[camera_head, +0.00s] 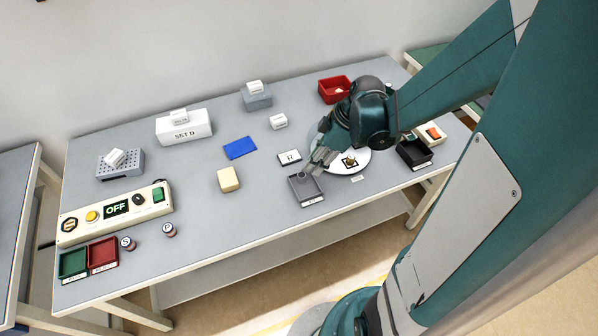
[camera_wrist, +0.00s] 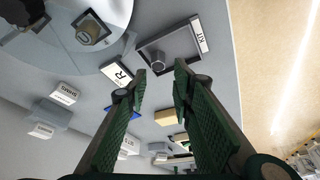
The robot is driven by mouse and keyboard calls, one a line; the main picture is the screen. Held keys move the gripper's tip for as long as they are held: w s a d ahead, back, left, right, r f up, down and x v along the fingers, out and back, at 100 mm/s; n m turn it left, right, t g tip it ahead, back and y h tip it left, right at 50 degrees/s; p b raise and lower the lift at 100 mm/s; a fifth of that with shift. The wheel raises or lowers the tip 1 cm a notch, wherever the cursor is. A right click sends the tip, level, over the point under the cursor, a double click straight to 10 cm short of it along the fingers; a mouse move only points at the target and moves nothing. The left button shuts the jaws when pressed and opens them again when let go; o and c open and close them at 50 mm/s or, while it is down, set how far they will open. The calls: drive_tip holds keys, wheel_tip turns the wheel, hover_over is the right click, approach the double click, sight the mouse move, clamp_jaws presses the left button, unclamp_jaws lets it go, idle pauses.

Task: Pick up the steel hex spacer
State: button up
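A small grey metal piece, which looks like the steel hex spacer (camera_wrist: 157,62), shows in the wrist view at the inner corner of the grey KIT tray (camera_wrist: 184,42). It lies between my fingertips as seen from the wrist, with a gap on each side. My gripper (camera_wrist: 160,70) is open, with its green fingers pointing at the tray. In the head view my gripper (camera_head: 313,168) is above the back edge of the tray (camera_head: 309,195), and a small round grey thing shows at that tray's back corner. The height of my fingertips over the piece is unclear.
A white round plate (camera_head: 356,167) with a brownish piece on it stands right of the tray, partly behind my arm. An R card (camera_head: 289,157), a yellow block (camera_head: 228,179) and a blue pad (camera_head: 240,148) lie to the left. A black box (camera_head: 414,154) stands further right.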

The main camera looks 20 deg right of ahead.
sight(302, 175)
drive_tip(key=shift+f, duration=0.1)
drive_tip(key=shift+b+x, duration=0.35)
drive_tip(key=shift+x, duration=0.8)
drive_tip(key=shift+b+x, duration=0.75)
drive_tip(key=shift+x, duration=1.9)
drive_tip(key=shift+w, duration=0.15)
drive_tip(key=c, duration=0.7)
